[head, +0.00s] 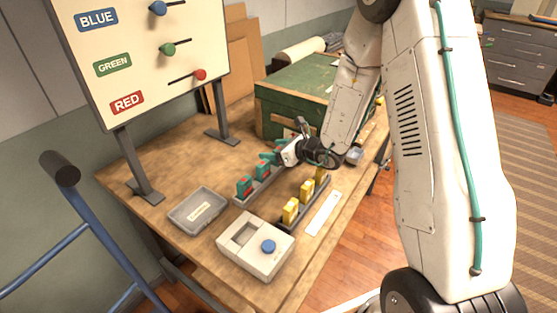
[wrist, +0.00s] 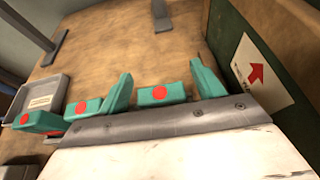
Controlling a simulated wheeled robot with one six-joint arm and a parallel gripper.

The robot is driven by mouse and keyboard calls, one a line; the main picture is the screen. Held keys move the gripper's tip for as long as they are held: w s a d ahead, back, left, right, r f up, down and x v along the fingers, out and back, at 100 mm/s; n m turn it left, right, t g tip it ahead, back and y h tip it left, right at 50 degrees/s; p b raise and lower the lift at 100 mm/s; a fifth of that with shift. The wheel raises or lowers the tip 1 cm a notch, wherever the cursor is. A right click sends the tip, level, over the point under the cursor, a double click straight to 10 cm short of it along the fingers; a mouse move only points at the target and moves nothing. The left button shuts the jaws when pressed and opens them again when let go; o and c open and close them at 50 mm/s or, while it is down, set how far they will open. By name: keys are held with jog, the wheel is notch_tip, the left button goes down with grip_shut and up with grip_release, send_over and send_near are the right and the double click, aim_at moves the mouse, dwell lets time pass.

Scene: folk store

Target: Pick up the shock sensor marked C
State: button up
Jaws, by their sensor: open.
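Several teal shock sensors with red round marks stand in a grey rack (head: 250,198) on the workbench. In the head view the near one (head: 245,186) and the one behind it (head: 262,169) show clearly; my gripper (head: 272,156) hides the far end. In the wrist view, one teal sensor (wrist: 160,95) appears between the two teal fingers of my open gripper (wrist: 163,82). Two more sensors, one (wrist: 83,107) and another (wrist: 40,121), lie to the left of the fingers. I cannot read a letter C on any sensor. Contact with the fingers cannot be told.
A second rack (head: 305,211) holds yellow pieces (head: 291,210) to the right. A grey tray (head: 198,211) and a white device with a blue button (head: 256,247) stand in front. A green box (head: 290,95) stands close behind my gripper. A sign board (head: 150,50) stands left.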

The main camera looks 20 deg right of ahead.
jog(key=c, duration=1.1)
